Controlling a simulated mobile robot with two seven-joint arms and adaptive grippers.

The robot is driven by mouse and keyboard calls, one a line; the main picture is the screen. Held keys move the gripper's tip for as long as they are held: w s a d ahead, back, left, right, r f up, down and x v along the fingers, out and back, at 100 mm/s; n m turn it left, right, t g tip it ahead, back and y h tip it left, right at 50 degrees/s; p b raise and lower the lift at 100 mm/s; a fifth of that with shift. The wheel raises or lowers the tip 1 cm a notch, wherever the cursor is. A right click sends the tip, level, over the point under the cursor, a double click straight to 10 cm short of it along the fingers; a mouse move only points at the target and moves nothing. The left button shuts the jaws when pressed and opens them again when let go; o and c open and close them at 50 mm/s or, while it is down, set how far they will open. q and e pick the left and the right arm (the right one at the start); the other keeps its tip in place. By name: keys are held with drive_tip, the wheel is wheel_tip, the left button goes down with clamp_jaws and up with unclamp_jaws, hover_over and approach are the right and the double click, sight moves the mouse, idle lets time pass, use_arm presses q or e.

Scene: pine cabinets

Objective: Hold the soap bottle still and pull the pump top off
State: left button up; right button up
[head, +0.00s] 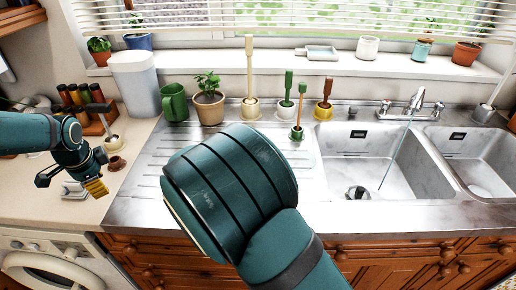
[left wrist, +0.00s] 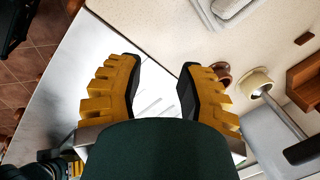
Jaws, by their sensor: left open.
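I cannot make out a soap bottle or pump top for certain; my right arm (head: 230,190) hides part of the steel drainer in the head view. My left gripper (head: 95,186) points down over the worktop, left of the drainer. In the left wrist view its yellow-padded fingers (left wrist: 159,66) are apart, with nothing between them. A small brown cup (head: 117,163) stands just right of the left gripper and shows in the left wrist view (left wrist: 222,71). My right gripper is hidden in the head view; a teal and yellow part at the wrist view's lower left may belong to it.
A cream holder (head: 114,143) with a grey-handled tool stands behind the brown cup. A green mug (head: 174,103), potted plant (head: 208,106) and several long-handled tools in holders line the back. The sink (head: 385,165) lies right. The drainer's left part (head: 145,180) is clear.

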drive_tip(key=shift+f, duration=0.15)
use_arm(q)
drive_tip(key=w+d+r+m+h, duration=0.15)
drive_tip(key=w+d+r, duration=0.35)
drive_tip(key=d, duration=0.5)
drive_tip(key=w+d+r+m, duration=0.3)
drive_tip(key=w+d+r, duration=0.15)
drive_tip(key=d, duration=0.45)
drive_tip(key=s+d+r+m+g+h, duration=0.1)
drive_tip(key=d+r+m, duration=0.1)
drive_tip(key=d+r, duration=0.5)
drive_tip(key=s+d+r+m+g, duration=0.1)
drive_tip(key=s+d+r+m, duration=0.2)
drive_tip(key=d, duration=0.9)
drive_tip(key=shift+n+h, duration=0.25)
drive_tip(key=shift+w+d+f, duration=0.15)
drive_tip(key=shift+d+f, duration=0.1)
drive_tip(key=shift+f, duration=1.6)
drive_tip(key=shift+w+d+f, duration=0.15)
drive_tip(key=shift+d+f, duration=0.1)
drive_tip(key=shift+f, duration=1.55)
drive_tip(key=shift+w+d+f, duration=0.15)
drive_tip(key=shift+d+f, duration=0.1)
drive_tip(key=shift+f, duration=1.6)
clamp_jaws()
